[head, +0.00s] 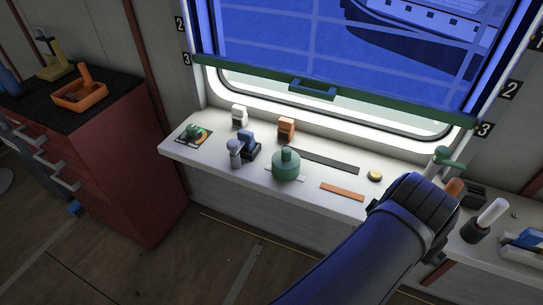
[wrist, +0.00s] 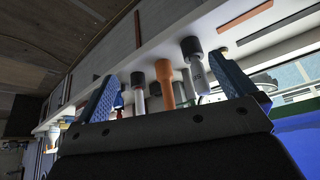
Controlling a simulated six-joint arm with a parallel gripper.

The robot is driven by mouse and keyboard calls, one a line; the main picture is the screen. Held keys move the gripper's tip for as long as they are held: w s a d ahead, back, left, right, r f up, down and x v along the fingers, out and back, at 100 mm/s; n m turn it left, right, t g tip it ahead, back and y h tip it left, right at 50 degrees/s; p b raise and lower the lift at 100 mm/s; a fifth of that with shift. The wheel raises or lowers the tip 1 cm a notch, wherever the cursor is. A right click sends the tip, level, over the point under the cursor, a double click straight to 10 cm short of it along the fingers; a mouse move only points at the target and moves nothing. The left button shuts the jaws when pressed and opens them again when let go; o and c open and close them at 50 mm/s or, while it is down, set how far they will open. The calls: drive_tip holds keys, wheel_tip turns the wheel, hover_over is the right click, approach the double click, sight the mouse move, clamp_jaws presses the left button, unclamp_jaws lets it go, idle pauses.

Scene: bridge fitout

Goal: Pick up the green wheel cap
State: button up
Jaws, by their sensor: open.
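A green piece with a wide top (head: 450,158) shows just past my arm at the right of the white ledge in the head view. It may be the green wheel cap, but its shape is partly hidden. Another small green piece (head: 196,131) lies on a dark mat at the ledge's left end. My gripper (wrist: 164,68) is open and empty in the wrist view, its two blue fingers wide apart. An orange-handled piece (wrist: 165,80) and pale posts with dark tops show beyond and between the fingers. In the head view my arm hides the fingertips.
On the white ledge (head: 215,153) stand a green bottle-shaped thing (head: 286,166), an orange block (head: 286,128), a white block (head: 239,117) and a blue-grey item (head: 248,146). A white-topped post (head: 491,212) stands right of my arm. A green-edged blue screen (head: 330,40) hangs behind.

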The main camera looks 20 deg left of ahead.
drive_tip(key=w+d+r+y, duration=0.1)
drive_tip(key=w+d+r, duration=0.3)
drive_tip(key=w+r, duration=0.45)
drive_tip(key=w+d+r, duration=0.4)
drive_tip(key=w+r, duration=0.3)
drive_tip(key=r, duration=0.3)
drive_tip(key=w+r+n, duration=0.1)
drive_tip(key=w+r, duration=0.1)
drive_tip(key=w, duration=0.2)
drive_tip(key=n+g+y, duration=0.1)
drive_tip(key=n+g, duration=0.4)
drive_tip(key=n, duration=2)
hover_over(288, 148)
wheel_tip(288, 148, down, 18)
wheel_tip(288, 148, down, 12)
drive_tip(key=shift+s+r, duration=0.1)
drive_tip(key=shift+r, duration=0.15)
drive_tip(key=shift+s+f, duration=0.15)
drive_tip(key=shift+f, duration=1.15)
drive_tip(key=shift+s+f, duration=0.15)
drive_tip(key=shift+f, duration=1.1)
